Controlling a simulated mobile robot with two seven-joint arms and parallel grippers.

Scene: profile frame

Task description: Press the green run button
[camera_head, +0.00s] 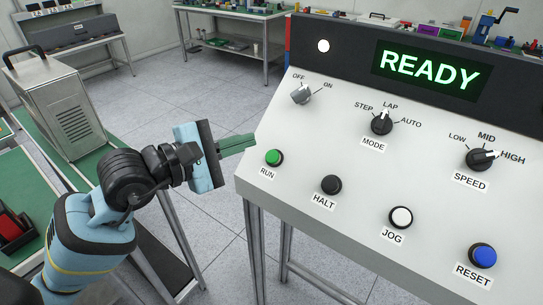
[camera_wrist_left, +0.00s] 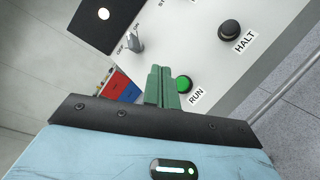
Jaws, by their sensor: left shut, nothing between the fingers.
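The green run button (camera_head: 273,157) sits at the left of the sloped white control panel (camera_head: 340,150), above its RUN label. My left gripper (camera_head: 252,141) is shut, with its green fingers together and empty. In the head view its tips are just above and left of the run button. In the left wrist view the fingers (camera_wrist_left: 161,88) point at the panel, and the green button (camera_wrist_left: 183,84) shows right beside them. I cannot tell whether they touch the panel; the button looks uncovered. My right gripper is not in view.
The black halt button (camera_head: 331,185), white jog button (camera_head: 401,217) and blue reset button (camera_head: 482,255) lie to the right. Above are an OFF/ON switch (camera_head: 300,93), mode knob (camera_head: 381,123) and speed knob (camera_head: 480,158). The display (camera_head: 428,70) reads READY.

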